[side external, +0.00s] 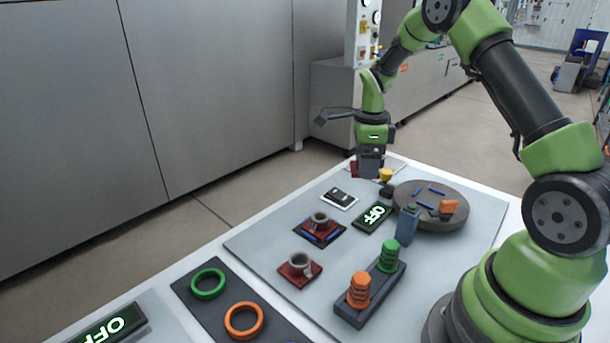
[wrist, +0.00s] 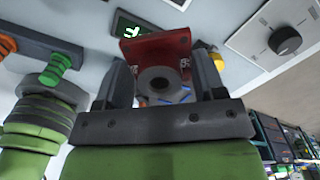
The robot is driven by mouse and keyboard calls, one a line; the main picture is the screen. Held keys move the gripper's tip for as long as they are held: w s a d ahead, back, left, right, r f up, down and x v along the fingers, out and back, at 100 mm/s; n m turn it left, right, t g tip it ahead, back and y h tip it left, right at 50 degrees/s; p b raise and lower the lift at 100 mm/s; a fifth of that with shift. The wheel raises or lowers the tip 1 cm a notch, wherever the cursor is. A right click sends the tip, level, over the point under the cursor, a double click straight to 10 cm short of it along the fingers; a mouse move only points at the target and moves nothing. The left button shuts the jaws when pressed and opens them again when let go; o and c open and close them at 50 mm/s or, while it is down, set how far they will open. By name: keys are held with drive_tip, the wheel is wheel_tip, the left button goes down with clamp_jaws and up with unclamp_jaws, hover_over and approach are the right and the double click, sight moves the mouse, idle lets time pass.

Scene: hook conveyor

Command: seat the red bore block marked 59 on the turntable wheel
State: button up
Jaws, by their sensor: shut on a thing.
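My gripper (side external: 369,172) is above the far end of the table, beyond the turntable wheel. It is shut on a red bore block (wrist: 150,46), a red plate with a grey round bore, gripped between both fingers in the wrist view. In the side view only a red edge of this block (side external: 354,169) shows beside the fingers. No number is readable on it. The held block is apart from the wheel.
Two more red blocks with grey bores sit nearer, one (side external: 325,232) on a dark blue-marked pad, one (side external: 288,271) on the panel. A blue-grey post (side external: 407,226) stands against the wheel's near side.

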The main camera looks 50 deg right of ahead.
sight(432, 201)
drive_tip(key=s+d+m, duration=0.2)
drive_tip(key=s+d, duration=0.1)
drive_tip(key=s, duration=0.1)
drive_tip(key=s+d+m, duration=0.3)
drive_tip(key=s, duration=0.1)
drive_tip(key=s+d+m, duration=0.2)
drive_tip(key=s+d, duration=0.1)
drive_tip(key=s, duration=0.1)
drive_tip(key=shift+s+d+r+m, duration=0.1)
drive_tip(key=shift+s+d+m, duration=0.2)
drive_tip(key=shift+d, duration=0.1)
drive_tip(key=shift+f, duration=2.7)
drive_tip(key=shift+f, duration=0.75)
drive_tip(key=o, duration=1.2)
drive_tip(key=shift+s+a, duration=0.1)
drive_tip(key=shift+a, duration=0.05)
drive_tip(key=shift+c, duration=0.7)
drive_tip(key=shift+o, duration=0.2)
